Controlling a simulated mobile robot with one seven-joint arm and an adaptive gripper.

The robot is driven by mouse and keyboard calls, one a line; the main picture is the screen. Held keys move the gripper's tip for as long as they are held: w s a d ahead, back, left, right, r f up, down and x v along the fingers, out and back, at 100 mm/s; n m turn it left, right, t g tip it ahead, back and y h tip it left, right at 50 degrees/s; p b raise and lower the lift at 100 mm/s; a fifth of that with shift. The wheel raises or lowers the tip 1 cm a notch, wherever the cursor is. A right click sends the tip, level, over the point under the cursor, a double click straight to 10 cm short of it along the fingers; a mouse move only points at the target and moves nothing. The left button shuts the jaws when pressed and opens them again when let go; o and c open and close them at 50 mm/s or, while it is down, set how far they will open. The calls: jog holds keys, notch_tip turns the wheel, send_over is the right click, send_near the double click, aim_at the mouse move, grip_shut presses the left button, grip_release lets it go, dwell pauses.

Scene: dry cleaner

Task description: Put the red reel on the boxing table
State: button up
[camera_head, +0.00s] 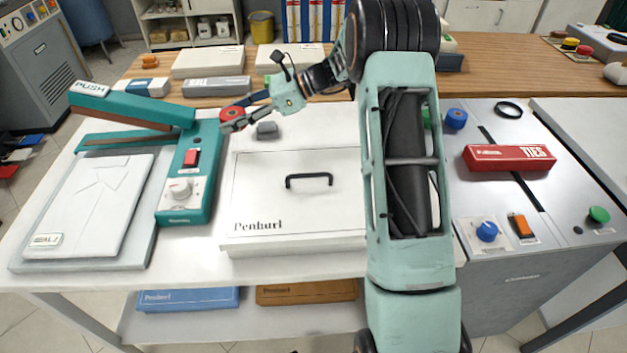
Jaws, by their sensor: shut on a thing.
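The red reel (231,113) is a small red ring with a dark centre. My gripper (240,112) is shut on it, reaching in from the right with a finger on either side. The reel is beside the upper end of the teal sealer, over the far part of the white table; I cannot tell whether it touches the surface. I take the white table (205,258), with the sealer and the large white box, as the boxing table. A small grey block (267,130) lies just right of the reel.
The teal sealer (178,185) stands at left with a white folded-shirt board (90,205). The white lidded box (300,205) fills the table's middle. A blue reel (455,118) and a red ties box (509,158) are on the grey unit at right. A wooden counter (150,98) runs behind.

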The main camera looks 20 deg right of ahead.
jog(key=shift+w+a+f+b, duration=0.25)
jog(key=shift+a+f+b, duration=0.1)
jog(key=shift+a, duration=0.25)
jog(key=shift+f, duration=0.35)
notch_tip(320, 180, down, 9)
jog(key=shift+b, duration=0.8)
jog(key=shift+f, duration=0.2)
jog(key=o, duration=1)
jog(key=shift+r, duration=0.15)
